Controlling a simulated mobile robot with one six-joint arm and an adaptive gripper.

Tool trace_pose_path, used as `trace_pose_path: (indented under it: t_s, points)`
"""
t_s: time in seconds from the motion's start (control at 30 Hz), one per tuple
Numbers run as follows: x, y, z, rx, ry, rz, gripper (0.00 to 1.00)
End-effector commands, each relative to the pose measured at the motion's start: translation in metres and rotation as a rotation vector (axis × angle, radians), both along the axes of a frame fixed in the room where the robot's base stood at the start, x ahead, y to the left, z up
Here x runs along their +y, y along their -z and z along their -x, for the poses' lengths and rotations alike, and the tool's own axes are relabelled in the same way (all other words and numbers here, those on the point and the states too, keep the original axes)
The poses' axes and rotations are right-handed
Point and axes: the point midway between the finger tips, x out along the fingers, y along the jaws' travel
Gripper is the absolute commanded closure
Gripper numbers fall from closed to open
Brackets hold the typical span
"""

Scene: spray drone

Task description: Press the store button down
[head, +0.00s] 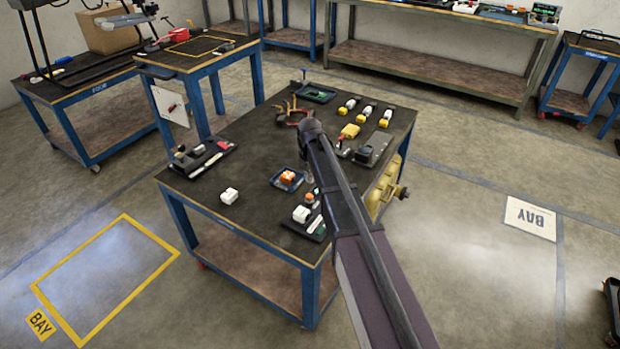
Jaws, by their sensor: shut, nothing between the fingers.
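My arm reaches in from the lower right, over the dark-topped workbench (258,215). What looks like my gripper (309,178) hangs below the arm's far end, mostly hidden by the arm; it is shut and holds nothing. Just below it is a dark panel (318,229) with a white block, a small orange-red part and a green part. Left of it is a blue tray (287,180) with an orange and white piece. I cannot tell which part is the store button, or whether my gripper touches anything.
A white block (229,196) and a dark tray with a red part (201,158) lie on the bench's left. Several yellow and white pieces (366,112) stand at the back right. A yellow fitting (384,190) projects from the right side.

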Motion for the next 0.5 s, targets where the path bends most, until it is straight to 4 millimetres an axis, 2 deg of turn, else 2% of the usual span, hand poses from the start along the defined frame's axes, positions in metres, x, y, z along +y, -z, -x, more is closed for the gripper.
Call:
trace_pose_path:
  t_s: [0.03,0.5]
  points:
    - [0.000,-0.009,0.000,0.000,0.000,0.000,1.00]
    - [0.000,-0.047,0.000,0.000,0.000,0.000,1.00]
